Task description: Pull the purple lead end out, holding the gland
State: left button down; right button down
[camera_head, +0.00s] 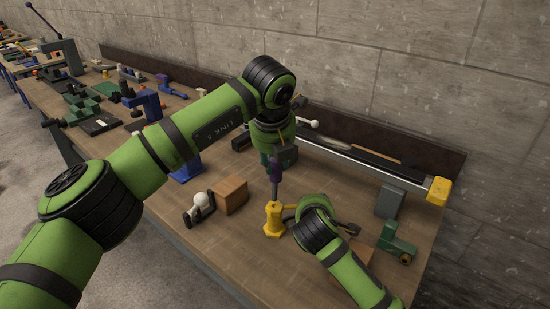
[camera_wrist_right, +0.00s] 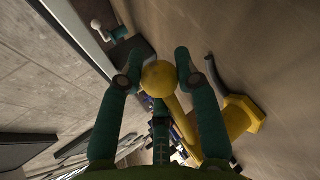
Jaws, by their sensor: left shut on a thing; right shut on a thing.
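The yellow gland (camera_head: 273,220) stands upright on the bench, and a side arm sticks out from it towards the right. The purple lead end (camera_head: 275,171) is upright above it, with a thin grey shaft running down to the gland's top. I cannot tell how deep the shaft sits. My left gripper (camera_head: 278,157) comes from above and is shut on the purple lead end. In the right wrist view, my right gripper (camera_wrist_right: 158,70) is shut on the yellow ball of the gland's side arm; the gland's body (camera_wrist_right: 240,117) shows to the right.
A brown block (camera_head: 230,195) and a small holder with a white ball (camera_head: 200,202) stand left of the gland. A green part (camera_head: 397,243) and a grey block (camera_head: 390,201) stand to the right. A long rail with a yellow end (camera_head: 439,190) lies along the back.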

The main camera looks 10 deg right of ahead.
jog(key=c, duration=0.8)
grip_release()
jog(key=shift+f, duration=0.1)
pick_arm(q)
notch_tip(320, 180, up, 16)
jog(key=p, duration=1.6)
jog(key=shift+r, duration=0.15)
pick_arm(e)
notch_tip(320, 180, up, 14)
jog(key=shift+r, duration=0.1)
jog(key=shift+s, duration=0.1)
